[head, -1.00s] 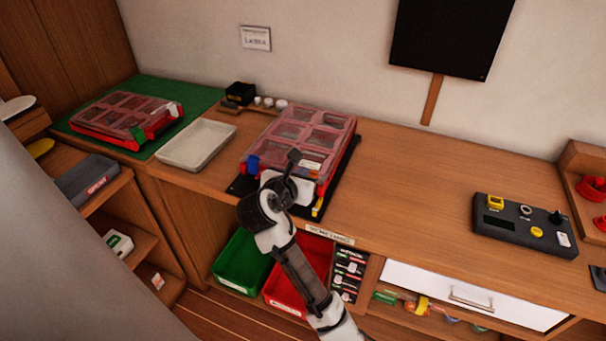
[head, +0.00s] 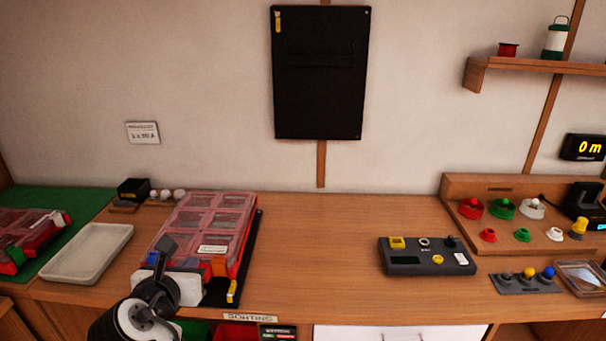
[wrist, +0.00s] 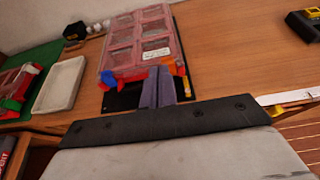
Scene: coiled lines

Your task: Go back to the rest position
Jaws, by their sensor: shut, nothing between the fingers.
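My gripper (head: 163,255) is at the lower left of the head view, in front of the near edge of a red case with clear lidded compartments (head: 206,222). Its fingers are together with nothing between them. The fingers also show in the wrist view (wrist: 158,88), overlapping the case's near side (wrist: 138,40). The case lies on a black mat (head: 246,258) with its lid down. I cannot tell how far the fingers are from the case.
A pale tray (head: 88,252) and a second red case (head: 25,235) on a green mat (head: 50,197) lie to the left. A dark control box (head: 427,258) stands right on the bench. The bench between is clear. A black panel (head: 320,75) hangs on the wall.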

